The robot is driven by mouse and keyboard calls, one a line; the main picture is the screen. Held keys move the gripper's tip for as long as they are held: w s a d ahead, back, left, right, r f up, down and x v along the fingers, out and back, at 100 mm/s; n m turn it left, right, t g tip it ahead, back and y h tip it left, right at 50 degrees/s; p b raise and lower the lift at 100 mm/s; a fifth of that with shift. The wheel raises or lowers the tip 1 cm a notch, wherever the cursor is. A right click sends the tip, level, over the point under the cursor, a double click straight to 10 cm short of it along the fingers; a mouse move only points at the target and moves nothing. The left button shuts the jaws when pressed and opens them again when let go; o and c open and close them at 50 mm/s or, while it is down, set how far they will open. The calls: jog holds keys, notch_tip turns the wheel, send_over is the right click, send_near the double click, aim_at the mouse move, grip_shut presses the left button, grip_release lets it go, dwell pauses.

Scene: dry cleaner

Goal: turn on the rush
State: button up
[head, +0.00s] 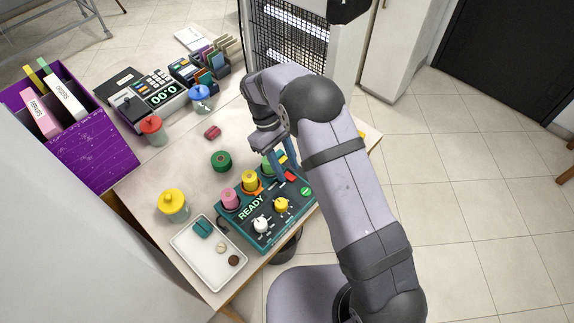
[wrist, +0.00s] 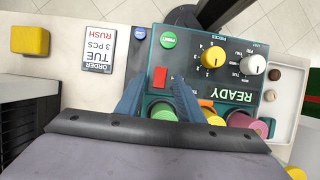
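A dark teal control panel (head: 243,229) with a READY display stands at the table's front right; it also shows in the wrist view (wrist: 190,83). A red rectangular switch (wrist: 160,77) is at its end; in the head view the red switch (head: 291,177) lies just beside my fingers. I cannot tell which way it is set. My gripper (wrist: 158,87) is open and empty, its blue fingers apart with the red switch between and just beyond their tips in the wrist view. Contact cannot be told. A card (wrist: 100,48) reads ORDER TUE 3 PCS RUSH.
Green (wrist: 163,111), yellow (head: 250,180) and pink (head: 230,197) spools stand along the panel's back, close to my fingers. A yellow knob (wrist: 213,56), white knob (wrist: 254,66) and green button (wrist: 168,40) are nearby. A white tray (head: 193,265) is left of the panel.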

jog(key=shift+s+d+f, duration=0.1)
jog(key=shift+d+f, duration=0.05)
jog(key=shift+f, duration=0.25)
grip_shut()
jog(key=shift+s+d+r+t+y, duration=0.1)
jog(key=shift+s+d+t+y, duration=0.05)
jog(key=shift+t+y, duration=0.35)
jog(key=shift+s+d+t+y, duration=0.15)
jog(key=shift+t+y, duration=0.35)
